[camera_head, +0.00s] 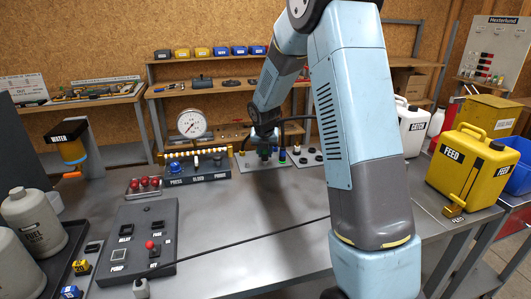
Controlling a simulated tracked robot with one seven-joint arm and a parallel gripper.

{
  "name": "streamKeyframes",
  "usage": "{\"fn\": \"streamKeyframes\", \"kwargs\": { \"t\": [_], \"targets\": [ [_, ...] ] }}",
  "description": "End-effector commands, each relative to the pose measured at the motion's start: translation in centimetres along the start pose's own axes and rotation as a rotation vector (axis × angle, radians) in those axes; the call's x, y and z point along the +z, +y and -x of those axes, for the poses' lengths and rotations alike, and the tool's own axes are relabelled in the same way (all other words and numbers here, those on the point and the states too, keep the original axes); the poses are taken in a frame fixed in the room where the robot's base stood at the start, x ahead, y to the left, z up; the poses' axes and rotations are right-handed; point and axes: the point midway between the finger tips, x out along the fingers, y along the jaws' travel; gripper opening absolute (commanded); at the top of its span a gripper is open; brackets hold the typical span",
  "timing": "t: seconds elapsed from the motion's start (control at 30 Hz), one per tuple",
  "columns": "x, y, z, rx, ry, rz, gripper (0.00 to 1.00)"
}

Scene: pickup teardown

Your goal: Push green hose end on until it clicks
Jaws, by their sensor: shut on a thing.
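My gripper (264,143) points down at the back middle of the grey bench, over a light grey plate (252,164) with several fittings. It is shut on a small dark green piece that looks like the green hose end (264,153). A dark hose (296,119) runs off to the right from near my gripper. Whether the hose end touches a fitting below it cannot be told at this size. A blue-marked fitting (282,155) stands just right of it. The jaws themselves are small and dark.
A dark panel with a red-topped lever (139,243) lies front left. A yellow FEED can (466,165) stands right. The bench middle is clear except for a thin black cable.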

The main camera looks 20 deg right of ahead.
Motion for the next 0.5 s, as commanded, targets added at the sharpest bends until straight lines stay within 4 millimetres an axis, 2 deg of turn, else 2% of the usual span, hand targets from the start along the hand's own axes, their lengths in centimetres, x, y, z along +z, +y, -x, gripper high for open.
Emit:
{"fn": "streamKeyframes", "kwargs": {
  "t": [0.5],
  "targets": [
    [1.2,0.0,2.8,0.001,-0.002,-0.001,0.0]
  ]
}}
